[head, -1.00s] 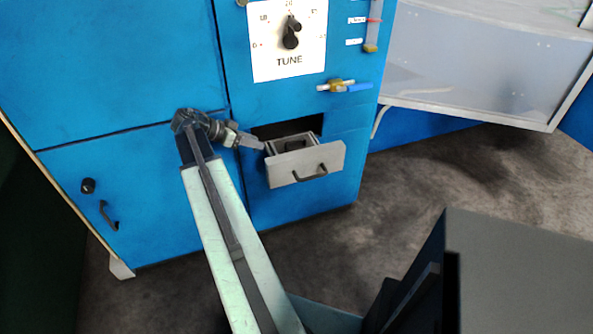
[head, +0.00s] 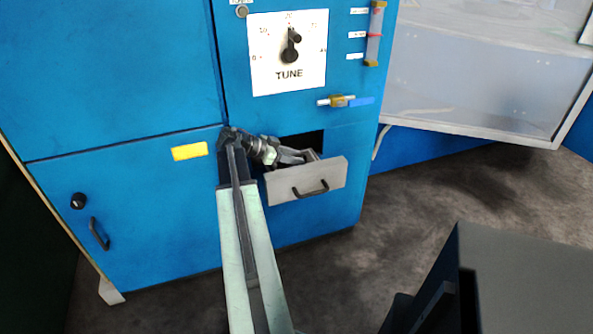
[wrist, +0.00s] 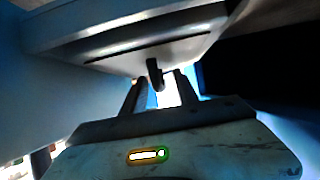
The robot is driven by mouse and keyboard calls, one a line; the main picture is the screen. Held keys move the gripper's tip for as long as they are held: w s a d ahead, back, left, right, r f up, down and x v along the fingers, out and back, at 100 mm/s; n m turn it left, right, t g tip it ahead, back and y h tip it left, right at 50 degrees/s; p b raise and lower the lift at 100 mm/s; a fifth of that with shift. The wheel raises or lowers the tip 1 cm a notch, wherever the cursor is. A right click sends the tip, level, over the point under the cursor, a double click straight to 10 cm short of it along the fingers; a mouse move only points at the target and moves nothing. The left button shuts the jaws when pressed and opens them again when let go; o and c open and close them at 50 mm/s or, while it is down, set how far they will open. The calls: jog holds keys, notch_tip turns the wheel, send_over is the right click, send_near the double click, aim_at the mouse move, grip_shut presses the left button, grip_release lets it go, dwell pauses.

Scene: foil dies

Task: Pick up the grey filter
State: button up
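The drawer (head: 333,178) in the blue cabinet is pulled out, with a grey front and a dark handle. A small grey edge (head: 312,155) shows inside it; I cannot tell whether this is the filter or the drawer's own wall. My gripper (head: 294,158) is at the drawer's opening, over its left part, and hides much of the inside. In the wrist view my gripper (wrist: 161,92) has its two fingers apart with a bright gap between them. A dark upright piece shows near the fingertips, under a large pale grey surface. No filter can be clearly made out there.
The cabinet (head: 110,80) rises behind the drawer, with a TUNE dial (head: 288,50) and a valve with a blue lever (head: 345,101) above it. A yellow label (head: 189,151) is left of my wrist. A pale panel (head: 480,70) stands at right.

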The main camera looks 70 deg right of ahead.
jog(key=shift+s+d, duration=0.1)
grip_shut()
dwell(1.3)
